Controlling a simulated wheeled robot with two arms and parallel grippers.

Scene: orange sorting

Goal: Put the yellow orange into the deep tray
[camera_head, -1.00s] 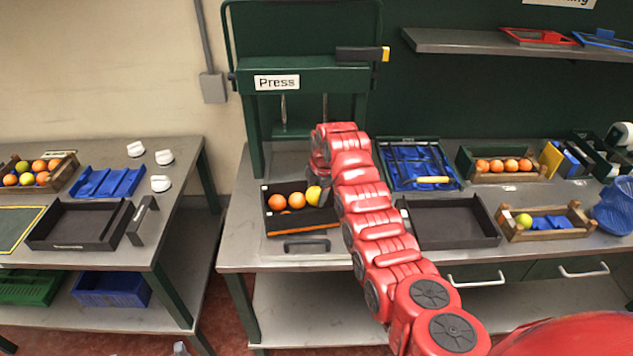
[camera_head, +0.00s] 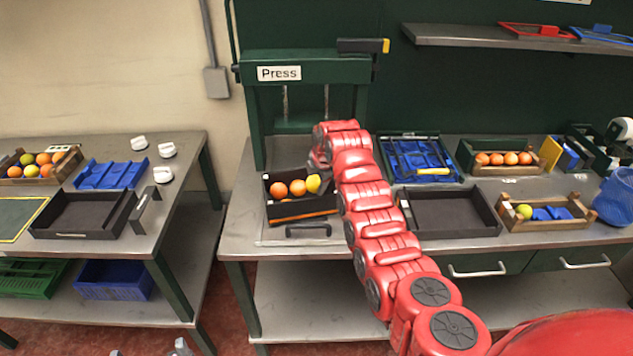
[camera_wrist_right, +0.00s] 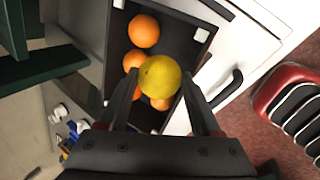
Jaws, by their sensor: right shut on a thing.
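The yellow orange (camera_wrist_right: 160,76) is between the fingertips of my right gripper (camera_wrist_right: 162,85) in the right wrist view. The gripper is shut on it. It also shows in the head view (camera_head: 313,184), where my red right arm hides much of the gripper. The yellow orange is over a black walled tray (camera_head: 302,209) in front of the press. Several oranges (camera_wrist_right: 144,30) lie in this tray, partly covered by the yellow one. Whether the yellow orange touches them or the tray is not clear. My left gripper is not in view.
The green press (camera_head: 305,67) stands behind the tray. An empty black tray (camera_head: 450,212) is to the right of my arm, beside a wooden crate (camera_head: 545,223). A crate of oranges (camera_head: 505,172) is behind. Another empty black tray (camera_head: 85,212) is on the left table.

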